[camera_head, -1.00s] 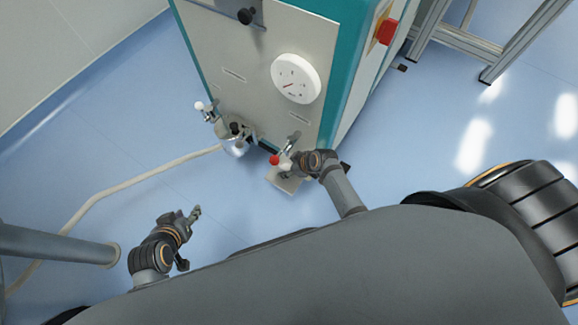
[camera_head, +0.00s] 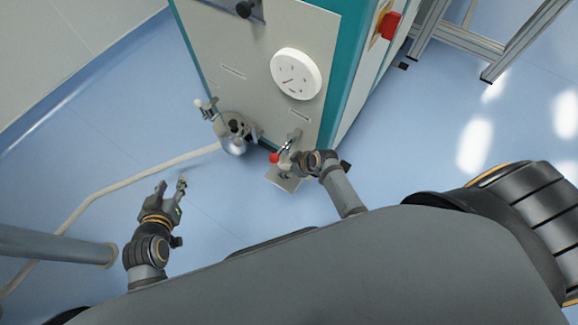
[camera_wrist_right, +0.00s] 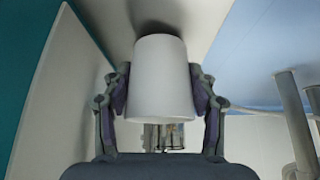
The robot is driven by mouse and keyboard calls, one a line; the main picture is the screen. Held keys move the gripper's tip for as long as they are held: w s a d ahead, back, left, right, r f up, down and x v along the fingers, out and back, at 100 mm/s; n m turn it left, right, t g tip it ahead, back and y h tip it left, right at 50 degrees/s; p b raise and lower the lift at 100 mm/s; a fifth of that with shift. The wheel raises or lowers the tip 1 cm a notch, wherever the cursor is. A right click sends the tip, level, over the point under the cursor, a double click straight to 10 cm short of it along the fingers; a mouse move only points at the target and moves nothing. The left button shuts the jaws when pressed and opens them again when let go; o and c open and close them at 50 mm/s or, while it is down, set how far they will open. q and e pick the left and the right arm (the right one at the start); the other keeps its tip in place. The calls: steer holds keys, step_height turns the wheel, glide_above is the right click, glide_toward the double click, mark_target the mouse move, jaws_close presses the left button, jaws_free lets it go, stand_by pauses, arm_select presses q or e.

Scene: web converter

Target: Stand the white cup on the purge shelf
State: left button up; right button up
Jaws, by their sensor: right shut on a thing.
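The white cup (camera_wrist_right: 160,78) is between the two fingers of my right gripper (camera_wrist_right: 160,95) in the right wrist view, and the gripper is shut on it. In the head view my right gripper (camera_head: 292,163) is at the foot of the machine front, over a small pale plate (camera_head: 283,180) that looks like the purge shelf. The cup is mostly hidden there, and I cannot tell whether it touches the plate. My left gripper (camera_head: 171,189) is open and empty over the floor, apart from the machine.
The machine (camera_head: 245,75) has a pale front with a white dial (camera_head: 296,74). A red-knobbed valve (camera_head: 275,158) is beside my right gripper. A metal vessel (camera_head: 235,143) stands to its left.

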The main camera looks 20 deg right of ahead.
steer(key=shift+f+b, duration=0.4)
steer(key=shift+f, duration=0.2)
steer(key=o, duration=1.1)
steer(key=v, duration=1.2)
